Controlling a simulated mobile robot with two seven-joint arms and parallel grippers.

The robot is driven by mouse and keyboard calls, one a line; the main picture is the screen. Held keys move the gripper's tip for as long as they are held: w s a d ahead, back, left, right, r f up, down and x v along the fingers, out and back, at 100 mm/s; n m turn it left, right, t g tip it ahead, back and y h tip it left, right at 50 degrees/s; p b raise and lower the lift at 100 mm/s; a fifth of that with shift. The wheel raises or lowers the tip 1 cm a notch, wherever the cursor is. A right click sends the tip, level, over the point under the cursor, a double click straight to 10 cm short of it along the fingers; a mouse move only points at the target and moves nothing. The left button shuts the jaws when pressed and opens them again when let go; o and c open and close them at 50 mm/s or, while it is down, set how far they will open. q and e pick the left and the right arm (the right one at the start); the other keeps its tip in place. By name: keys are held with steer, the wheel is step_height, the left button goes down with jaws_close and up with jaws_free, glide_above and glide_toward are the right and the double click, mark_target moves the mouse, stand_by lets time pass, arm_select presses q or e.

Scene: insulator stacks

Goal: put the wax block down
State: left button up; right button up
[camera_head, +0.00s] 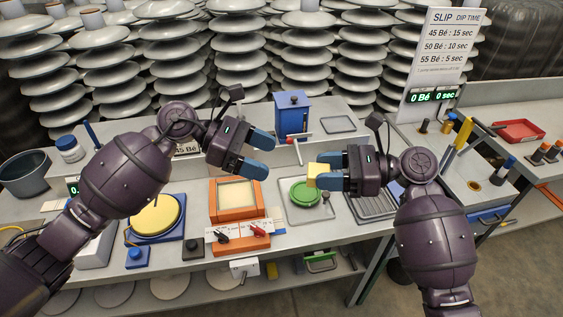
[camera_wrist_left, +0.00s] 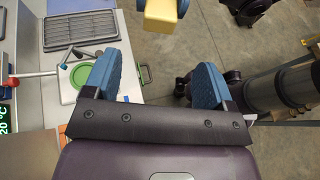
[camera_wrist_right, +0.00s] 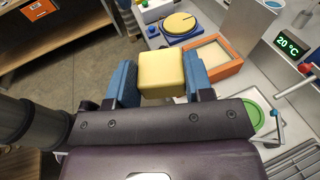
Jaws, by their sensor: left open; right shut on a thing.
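The pale yellow wax block (camera_head: 318,172) is held between the blue fingertips of my right gripper (camera_head: 328,171), above the worktable. In the right wrist view the block (camera_wrist_right: 161,74) sits between both fingers. In the left wrist view part of the block (camera_wrist_left: 160,16) shows at the top edge. My left gripper (camera_head: 262,155) is open and empty, to the left of the block. A green round dish (camera_head: 305,193) lies on a light tray (camera_head: 330,217) below the block.
An orange-framed box (camera_head: 237,195) and a round yellow plate on a blue base (camera_head: 157,215) stand at left. A blue box with a crank (camera_head: 292,112) stands behind. A dark slotted rack (camera_head: 372,205) lies right of the tray. A sign (camera_head: 447,45) stands at back right.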

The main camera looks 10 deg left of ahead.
arm_select(q)
steer(key=w+d+r+m+g, duration=0.1)
steer(key=d+r+m, duration=0.25)
steer(key=r, duration=0.55)
steer(key=d+r+m, duration=0.2)
steer(key=d+r, duration=0.3)
steer(key=r, duration=0.4)
steer(key=s+d+r+y, duration=0.3)
steer(key=d, duration=0.4)
steer(key=s+d+r+y, duration=0.3)
steer(key=d+r+y, duration=0.1)
steer(key=d, duration=0.3)
step_height(320, 180, down, 17)
steer(key=w+a+n+y, duration=0.1)
steer(key=n+y, duration=0.5)
steer(key=n, duration=1)
steer(key=shift+w+a+t, duration=0.4)
steer(key=shift+a, duration=0.3)
arm_select(e)
steer(key=s+d+r+m+t+h, duration=0.3)
steer(key=s+d+r+m+t, duration=0.1)
steer(key=d+r+m+t, duration=0.4)
step_height(320, 180, up, 3)
steer(key=t, duration=0.2)
steer(key=shift+s+d+t+h, duration=0.3)
steer(key=shift+s+d+t, duration=0.05)
steer(key=shift+t, duration=0.05)
